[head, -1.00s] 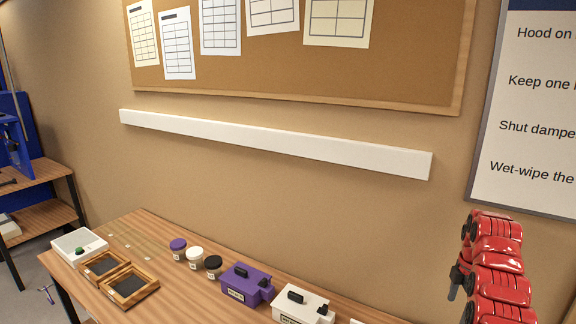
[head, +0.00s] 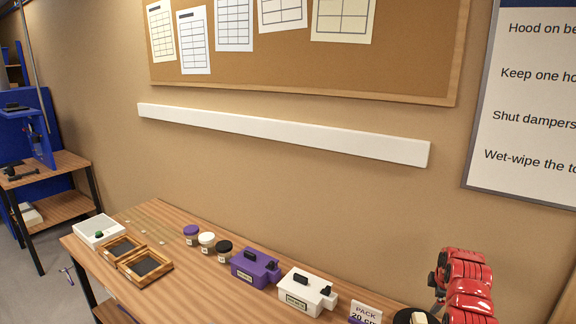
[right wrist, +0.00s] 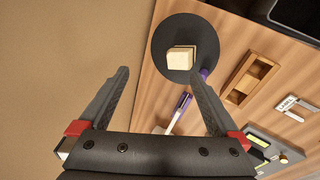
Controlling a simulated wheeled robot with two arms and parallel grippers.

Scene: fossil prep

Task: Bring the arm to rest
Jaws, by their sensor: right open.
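My right arm (head: 465,285) is red and stands folded at the right edge of the table in the head view. In the right wrist view my right gripper (right wrist: 160,80) shows two dark fingers spread wide apart, with nothing between them. Beyond the fingers lies a round black disc (right wrist: 164,42) with a cream block (right wrist: 180,58) on it. The disc also shows at the bottom of the head view (head: 401,319), partly cut off. My left gripper is not in view.
The wooden table (head: 205,290) holds a white tray (head: 99,231), wooden frames (head: 146,265), small jars, a purple box (head: 255,267), a white box (head: 306,291) and a PACK sign (head: 365,313). A purple-and-white pen-like tool (right wrist: 181,108) lies near the disc. A wall stands behind.

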